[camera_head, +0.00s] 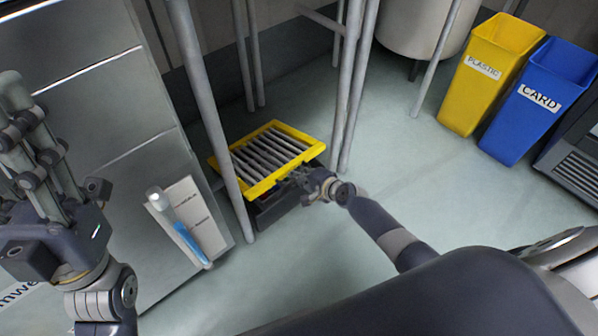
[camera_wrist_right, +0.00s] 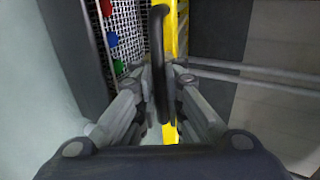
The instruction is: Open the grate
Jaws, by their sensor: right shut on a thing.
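The grate (camera_head: 268,156) has a yellow frame and grey bars. It lies over a dark box low on the floor, between metal posts. My right gripper (camera_head: 304,179) is at the frame's near right edge. In the right wrist view the yellow frame (camera_wrist_right: 172,40) shows as a narrow upright strip, with a black handle (camera_wrist_right: 159,60) along it. My right gripper's fingers (camera_wrist_right: 160,88) are closed around that handle. How far the grate is raised is hard to tell. My left gripper (camera_head: 35,130) is empty at the far left, its fingers extended and apart.
The dark box (camera_head: 275,208) shows below the grate. Metal posts (camera_head: 212,120) stand close around it. A grey cabinet (camera_head: 110,110) is at left. Yellow (camera_head: 488,85) and blue (camera_head: 535,115) bins stand at right. The floor between is clear. Mesh (camera_wrist_right: 125,30) shows in the wrist view.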

